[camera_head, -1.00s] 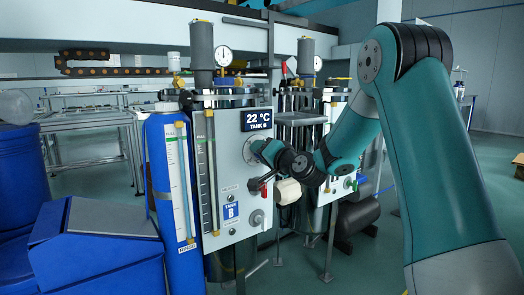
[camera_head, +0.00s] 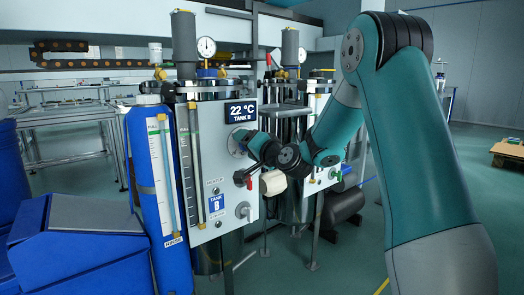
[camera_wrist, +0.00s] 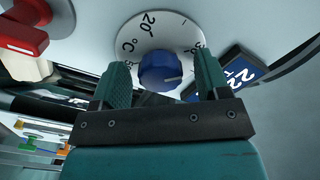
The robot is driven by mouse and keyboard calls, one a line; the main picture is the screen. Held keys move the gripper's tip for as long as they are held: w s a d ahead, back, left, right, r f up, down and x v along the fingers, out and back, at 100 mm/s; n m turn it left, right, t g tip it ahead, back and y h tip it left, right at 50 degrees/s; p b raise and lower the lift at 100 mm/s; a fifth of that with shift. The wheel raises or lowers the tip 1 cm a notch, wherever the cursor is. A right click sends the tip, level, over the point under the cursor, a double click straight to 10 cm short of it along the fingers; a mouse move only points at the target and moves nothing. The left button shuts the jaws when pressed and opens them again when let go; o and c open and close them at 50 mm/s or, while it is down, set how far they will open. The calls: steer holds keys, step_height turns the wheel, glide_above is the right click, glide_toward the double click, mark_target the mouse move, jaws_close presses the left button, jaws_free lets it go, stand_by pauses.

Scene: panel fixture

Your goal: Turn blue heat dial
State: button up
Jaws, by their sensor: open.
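The blue heat dial (camera_wrist: 158,72) sits on a white round scale plate (camera_wrist: 142,32) with black numbers, "20" and "°C" among them, in the wrist view. A light pointer mark shows on its lower right face. My gripper (camera_wrist: 162,65) is open, with one finger on each side of the dial. I cannot tell whether the fingers touch it. In the head view my gripper (camera_head: 246,138) is at the Tank B panel (camera_head: 210,165) and hides the dial. The blue display (camera_head: 240,112) above reads 22 °C, TANK B.
A red-handled valve (camera_head: 243,178) sits just below my gripper; its red handle (camera_wrist: 22,30) shows at the wrist view's upper left. A grey knob (camera_head: 243,210) is lower on the panel. A blue cylinder (camera_head: 150,185) stands left of the panel.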

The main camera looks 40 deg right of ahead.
steer(key=s+b, duration=0.6)
steer(key=s, duration=1.1)
steer(key=shift+d, duration=0.3)
steer(key=s+a+n+g+y+p, duration=0.3)
steer(key=a+n+g+y+p, duration=0.15)
steer(key=a, duration=0.65)
steer(key=s+a+n+g+y+p, duration=0.2)
steer(key=a+n+g+y+p, duration=0.3)
steer(key=a, duration=0.6)
steer(key=s+a+r+n+g+h+p, duration=0.1)
steer(key=s+a+n+g+h+p, duration=0.2)
steer(key=s, duration=0.4)
steer(key=s+a+n+g+h+p, duration=0.2)
steer(key=s+n+g+h, duration=0.15)
steer(key=s+g, duration=0.3)
step_height(320, 180, up, 38)
steer(key=t+p, duration=0.1)
steer(key=p, duration=3.6)
steer(key=shift+s+f+n+y, duration=0.15)
steer(key=shift+s+n+y, duration=0.15)
steer(key=shift+s+n, duration=0.1)
